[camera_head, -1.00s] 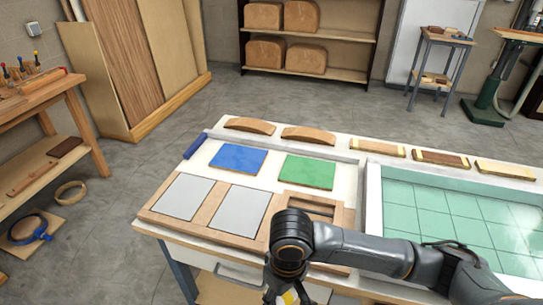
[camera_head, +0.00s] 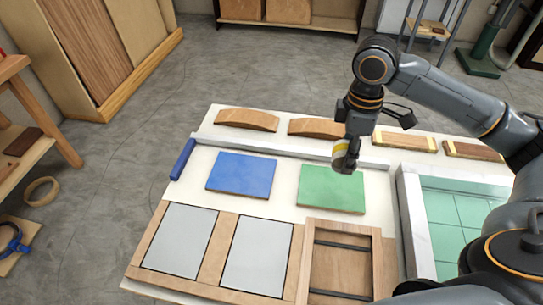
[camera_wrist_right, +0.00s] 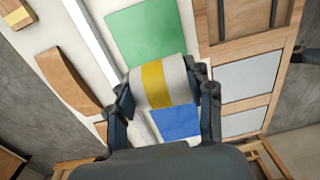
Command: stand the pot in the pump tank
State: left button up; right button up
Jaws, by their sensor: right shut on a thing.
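My right gripper (camera_head: 347,157) is shut on a white cylinder with a yellow band (camera_head: 340,150), which looks like the pot. It holds the pot above the work table, by the back edge of the green panel. In the right wrist view the pot (camera_wrist_right: 164,82) lies crosswise between the two dark fingers, and the gripper shows there too (camera_wrist_right: 166,88). I cannot tell for sure which thing is the pump tank. A wooden frame (camera_head: 381,265) with an open recess and dark rails is at the front middle of the table. My left gripper is not in view.
Blue (camera_head: 241,175) and green (camera_head: 331,189) panels lie on the table (camera_head: 285,203). Grey plates (camera_head: 180,238) are set in the frame's left part. Curved wooden pieces (camera_head: 247,119) line the back edge. A green-gridded bed (camera_head: 462,212) with a pale rim is at right.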

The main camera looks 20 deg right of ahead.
jog(key=w+a+f+p, duration=0.1)
jog(key=w+a+p, duration=0.1)
jog(key=w+a, duration=0.25)
send_over(286, 180)
jog(key=d, duration=0.1)
jog(key=f, duration=0.4)
jog(key=s+f, duration=0.1)
jog(key=f, duration=0.1)
jog(key=shift+d, duration=0.1)
jog(key=shift+w+f, duration=0.2)
jog(key=shift+f, duration=0.05)
jog(key=shift+w+a+f, duration=0.1)
jog(key=shift+a+f, duration=0.1)
jog(key=shift+a, duration=0.05)
jog(key=f, duration=0.1)
jog(key=f+p, duration=0.1)
jog(key=f, duration=0.1)
jog(key=shift+w+a, duration=0.2)
jog(key=shift+a, duration=0.1)
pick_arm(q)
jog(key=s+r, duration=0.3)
pick_arm(e)
jog(key=shift+f, duration=0.45)
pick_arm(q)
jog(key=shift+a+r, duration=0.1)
